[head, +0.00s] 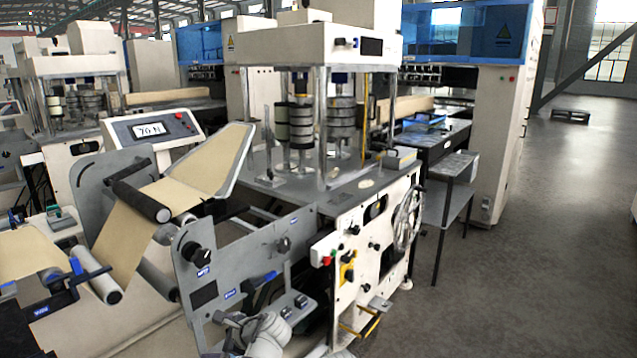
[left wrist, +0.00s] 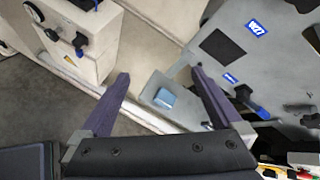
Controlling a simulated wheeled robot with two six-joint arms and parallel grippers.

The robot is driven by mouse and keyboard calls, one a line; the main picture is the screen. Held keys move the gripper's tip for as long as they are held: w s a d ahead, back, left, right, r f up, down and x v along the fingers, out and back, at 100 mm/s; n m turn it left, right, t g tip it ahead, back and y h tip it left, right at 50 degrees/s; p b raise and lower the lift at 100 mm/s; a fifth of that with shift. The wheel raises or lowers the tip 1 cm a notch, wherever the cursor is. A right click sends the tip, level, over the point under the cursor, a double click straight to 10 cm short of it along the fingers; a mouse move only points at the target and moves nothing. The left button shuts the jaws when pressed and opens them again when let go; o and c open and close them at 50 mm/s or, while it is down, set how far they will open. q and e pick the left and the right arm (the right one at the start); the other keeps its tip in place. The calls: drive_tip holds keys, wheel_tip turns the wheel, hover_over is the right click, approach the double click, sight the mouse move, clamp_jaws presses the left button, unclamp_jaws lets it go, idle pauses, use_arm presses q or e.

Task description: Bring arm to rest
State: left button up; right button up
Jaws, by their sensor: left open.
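My left gripper (left wrist: 160,76) shows in the left wrist view with its two purple fingers spread wide apart. Nothing is held between them. Beyond the fingers are a grey plate with a small light blue block (left wrist: 165,98) on it, a strip of pale floor and a grey machine panel (left wrist: 240,50). The fingers look apart from these, but the exact distance cannot be told. My right gripper is in neither view.
In the head view, a kraft paper web (head: 130,235) runs over rollers at the left. A control display (head: 152,128) stands behind it. A white press machine (head: 375,235) with knobs and a handwheel fills the middle. Open grey floor (head: 560,240) lies at the right.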

use_arm(q)
drive_tip(key=s+d+f+n+g+h, duration=0.2)
drive_tip(key=s+d+f+n+h, duration=0.3)
drive_tip(key=s+n, duration=0.3)
drive_tip(key=s+d+f+n+g+h, duration=0.3)
drive_tip(key=s+d+f+n+h, duration=0.15)
drive_tip(key=n, duration=0.45)
drive_tip(key=s+d+r+m+p, duration=0.3)
drive_tip(key=s+d+r+p, duration=0.3)
drive_tip(key=d, duration=0.4)
drive_tip(key=shift+r+m+g+y+p, duration=0.35)
drive_tip(key=shift+r+p, duration=0.5)
drive_tip(key=shift+p, duration=0.15)
drive_tip(key=shift+a, duration=0.1)
